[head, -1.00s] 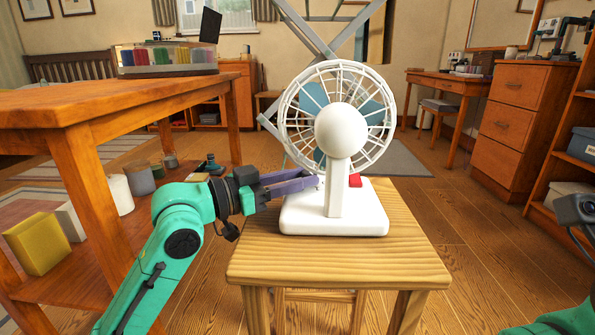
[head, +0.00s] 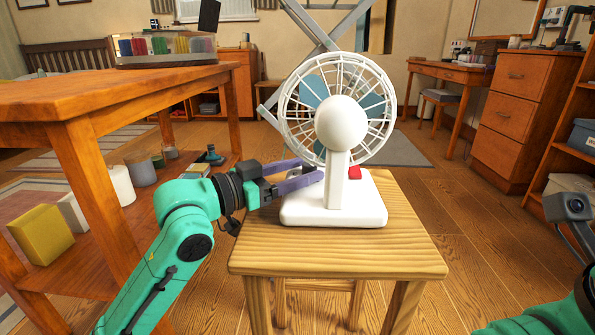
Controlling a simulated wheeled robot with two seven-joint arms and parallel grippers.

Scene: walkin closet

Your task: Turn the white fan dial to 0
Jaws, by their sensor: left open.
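The white fan (head: 343,122) stands upright on a small wooden stool, with its round motor housing and post towards me. Its white base (head: 335,210) is flat on the stool top. A small red part (head: 355,172) shows just behind the post, at the far side of the base. I cannot make out the dial or its setting. My left gripper (head: 318,171) reaches in from the left with purple fingers, open, over the left far part of the base beside the post. Whether the fingertips touch anything is unclear. My right gripper is out of view; part of my right arm shows at the right edge.
The wooden stool (head: 335,254) has bare room in front of the fan. A large wooden table (head: 75,98) stands left of my left arm, with jars and boxes on its lower shelf. Drawers (head: 520,115) and a desk are at the back right. Floor is open around the stool's right side.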

